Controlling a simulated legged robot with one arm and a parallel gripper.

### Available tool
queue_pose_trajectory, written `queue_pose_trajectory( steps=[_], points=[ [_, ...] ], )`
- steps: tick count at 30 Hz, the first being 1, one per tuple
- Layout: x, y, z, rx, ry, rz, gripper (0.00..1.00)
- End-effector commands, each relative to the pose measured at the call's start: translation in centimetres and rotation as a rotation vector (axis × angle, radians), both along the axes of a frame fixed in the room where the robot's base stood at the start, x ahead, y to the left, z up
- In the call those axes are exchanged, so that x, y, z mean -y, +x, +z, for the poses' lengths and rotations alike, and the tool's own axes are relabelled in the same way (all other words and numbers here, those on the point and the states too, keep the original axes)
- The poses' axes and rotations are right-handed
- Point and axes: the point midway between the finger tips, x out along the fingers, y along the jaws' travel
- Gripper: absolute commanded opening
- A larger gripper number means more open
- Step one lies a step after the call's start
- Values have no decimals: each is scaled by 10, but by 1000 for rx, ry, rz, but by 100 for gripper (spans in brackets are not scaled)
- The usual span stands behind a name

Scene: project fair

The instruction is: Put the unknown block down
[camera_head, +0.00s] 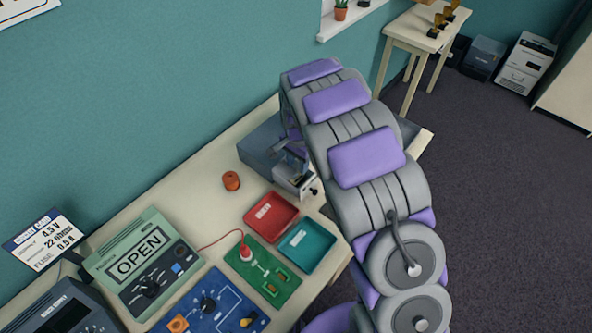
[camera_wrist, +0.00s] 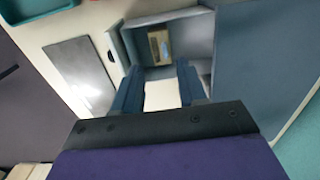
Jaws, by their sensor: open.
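A small tan and dark block (camera_wrist: 160,47) lies inside a light grey open drawer (camera_wrist: 195,38) in the wrist view, apart from my fingertips. I take it for the unknown block, though its details are too small to read. My gripper (camera_wrist: 160,84) is open in front of the drawer. A pale rectangle shows between its fingers; I cannot tell whether it is the bench top or something else. In the head view, my gripper (camera_head: 292,158) is over the drawer of the grey cabinet (camera_head: 258,150), and the block is not discernible there.
A red tray (camera_head: 270,216) and a teal tray (camera_head: 307,245) sit before the cabinet. A green circuit board (camera_head: 262,275), blue panel (camera_head: 208,305) and green meter reading OPEN (camera_head: 140,262) stand nearer. An orange cylinder (camera_head: 231,181) stands on the bench with bare surface around it.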

Motion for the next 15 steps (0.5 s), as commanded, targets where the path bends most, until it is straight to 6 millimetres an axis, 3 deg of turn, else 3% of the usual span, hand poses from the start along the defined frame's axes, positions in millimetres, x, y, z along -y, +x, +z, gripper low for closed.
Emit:
queue_pose_trajectory(
  steps=[6,15],
  points=[
    [-2,1,41,2,-2,-1,42],
    [-1,0,53,-2,-3,0,42]
  ],
)
